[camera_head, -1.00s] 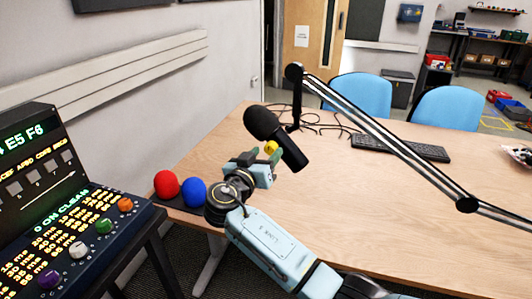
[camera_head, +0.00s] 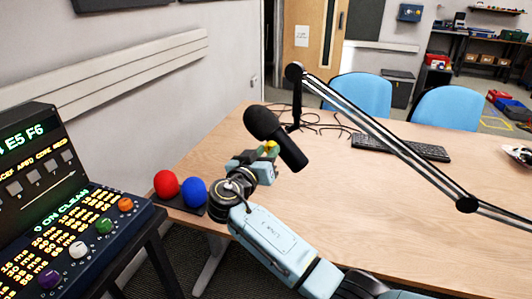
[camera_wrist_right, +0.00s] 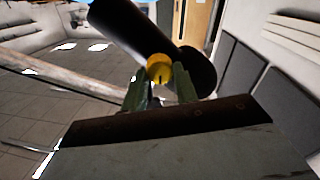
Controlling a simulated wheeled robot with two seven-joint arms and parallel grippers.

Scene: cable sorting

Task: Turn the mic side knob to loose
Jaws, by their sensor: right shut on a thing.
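A black microphone (camera_head: 276,138) hangs tilted over the desk on its boom arm (camera_head: 385,135). It fills the upper middle of the right wrist view (camera_wrist_right: 140,35). The yellow side knob (camera_wrist_right: 159,70) sits on the mic's side, between the two green fingertips in the wrist view. My right gripper (camera_head: 265,158) is shut on this knob; in the head view the fingers hide most of it. The knob's turn angle is hard to read. My left gripper is not in view.
Red (camera_head: 166,184) and blue (camera_head: 193,192) foam balls sit at the desk's left edge, close to my right wrist. A console with coloured knobs (camera_head: 104,226) stands at left. A keyboard (camera_head: 400,148) and loose cables (camera_head: 318,120) lie behind the mic. The desk's middle is clear.

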